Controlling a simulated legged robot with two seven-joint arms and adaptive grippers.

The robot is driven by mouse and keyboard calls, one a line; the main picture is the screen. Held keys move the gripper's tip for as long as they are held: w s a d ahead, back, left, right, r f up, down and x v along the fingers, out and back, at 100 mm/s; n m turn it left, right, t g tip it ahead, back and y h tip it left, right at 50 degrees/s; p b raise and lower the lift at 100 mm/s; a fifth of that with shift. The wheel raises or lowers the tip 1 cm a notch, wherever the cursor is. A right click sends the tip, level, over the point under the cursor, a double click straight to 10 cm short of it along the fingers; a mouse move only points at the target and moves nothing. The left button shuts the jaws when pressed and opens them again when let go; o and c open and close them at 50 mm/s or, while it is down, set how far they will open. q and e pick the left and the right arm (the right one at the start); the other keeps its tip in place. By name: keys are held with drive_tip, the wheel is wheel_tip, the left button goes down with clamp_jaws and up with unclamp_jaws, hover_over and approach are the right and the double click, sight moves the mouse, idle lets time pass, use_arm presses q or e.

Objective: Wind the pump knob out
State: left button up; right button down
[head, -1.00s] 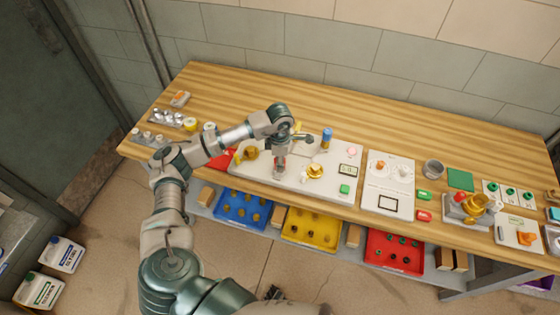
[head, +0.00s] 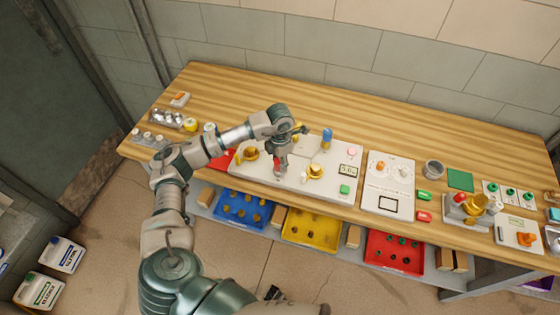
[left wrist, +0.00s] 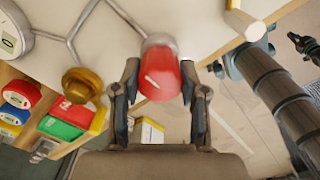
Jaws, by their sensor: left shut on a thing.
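The pump knob (left wrist: 160,74) is a red cylinder with a white mark on its face, seen in the left wrist view. My left gripper (left wrist: 160,88) is shut on it, one finger on each side. In the head view my left gripper (head: 281,167) reaches down onto the white panel (head: 322,185) and mostly hides the knob. The panel carries brass knobs, a blue-topped part (head: 326,137) and a small display (head: 347,170). A dark shape at the right of the left wrist view may be my right gripper (left wrist: 304,46); its jaws are unclear.
A brass knob (left wrist: 82,84) stands close beside the gripper in the left wrist view. A second white panel (head: 388,187) lies to the right. Blue (head: 243,209), yellow (head: 310,230) and red (head: 394,252) bins sit below the table edge. The table's back strip is clear.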

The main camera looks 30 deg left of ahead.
use_arm(q)
drive_tip(key=shift+w+a+r, duration=0.1)
drive_tip(key=o, duration=1.1)
drive_tip(key=shift+o, duration=0.2)
wheel_tip(320, 180, up, 12)
drive_tip(key=shift+f, duration=0.2)
